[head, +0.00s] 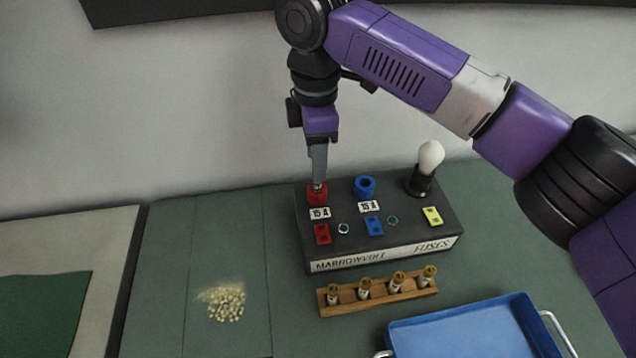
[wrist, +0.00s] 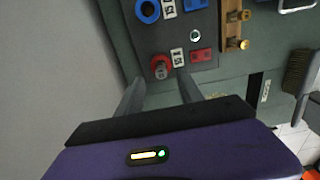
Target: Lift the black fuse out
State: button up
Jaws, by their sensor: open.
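The fuse box (head: 385,226) is a dark box labelled MARROWVOLT FUSES. Its red socket (head: 317,197) stands at the left and its blue socket (head: 365,187) to the right; the blue one looks empty. A fuse (wrist: 161,71) with a greyish, dark end sits inside the red socket in the wrist view; its body is mostly hidden, so I cannot tell its full colour. My gripper (head: 318,178) points down just over the red socket. In the wrist view its two fingers (wrist: 160,92) are apart, with the socket beyond and between them, and nothing is held.
A wooden rack (head: 378,296) with several brass-capped fuses lies in front of the box. A blue tray (head: 470,342) is at the front right. A white bulb (head: 431,156) stands on the box's back right. Small pale pellets (head: 226,304) lie at left. A brush (wrist: 298,70) shows in the wrist view.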

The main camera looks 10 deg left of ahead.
aim_at(317, 187)
jog(key=shift+s+d+f+p, duration=0.1)
jog(key=shift+f+p, duration=0.55)
jog(key=shift+f, duration=2.1)
grip_shut()
